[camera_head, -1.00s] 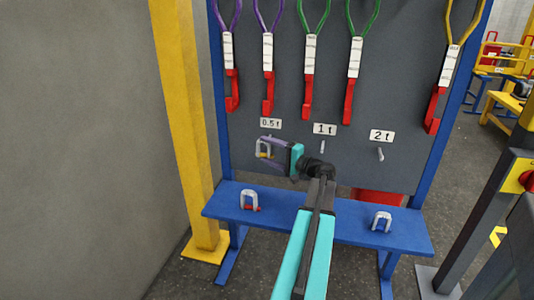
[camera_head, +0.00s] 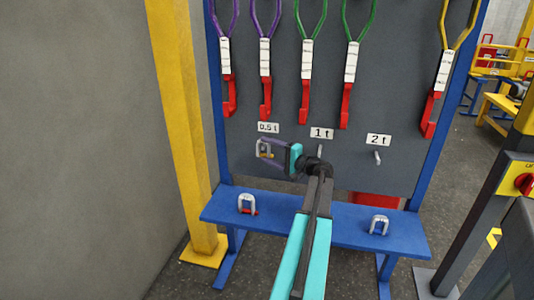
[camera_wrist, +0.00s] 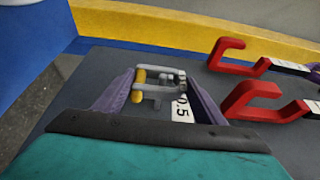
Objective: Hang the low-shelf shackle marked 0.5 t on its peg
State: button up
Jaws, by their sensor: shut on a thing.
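My gripper (camera_head: 268,152) is shut on a grey shackle (camera_head: 263,147) with a yellow pin, held in front of the board just below the 0.5 t label (camera_head: 268,128). In the wrist view the shackle (camera_wrist: 153,88) lies between my purple fingers (camera_wrist: 158,92), partly over the label (camera_wrist: 182,108). The 0.5 t peg is hard to make out behind the shackle. I cannot tell whether the shackle is on it.
The blue low shelf (camera_head: 345,233) bears a shackle with a red pin (camera_head: 247,203) and one with a blue pin (camera_head: 379,224). Bare pegs show under the 1 t (camera_head: 320,150) and 2 t (camera_head: 377,157) labels. Slings with red hooks (camera_head: 265,98) hang above. A yellow post (camera_head: 180,120) stands left.

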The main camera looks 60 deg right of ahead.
jog(key=shift+w+d, duration=0.15)
jog(key=shift+d, duration=0.25)
jog(key=shift+w+d+f+b, duration=0.2)
jog(key=shift+d+f+b, duration=0.4)
jog(key=shift+f+b, duration=0.2)
dwell(0.3)
jog(key=o, duration=1.5)
jog(key=shift+c, duration=0.2)
jog(key=shift+s, duration=0.15)
jog(key=s+a, duration=0.1)
jog(key=s, duration=1.2)
jog(key=shift+s, duration=0.25)
jog(key=shift+w+a, duration=0.1)
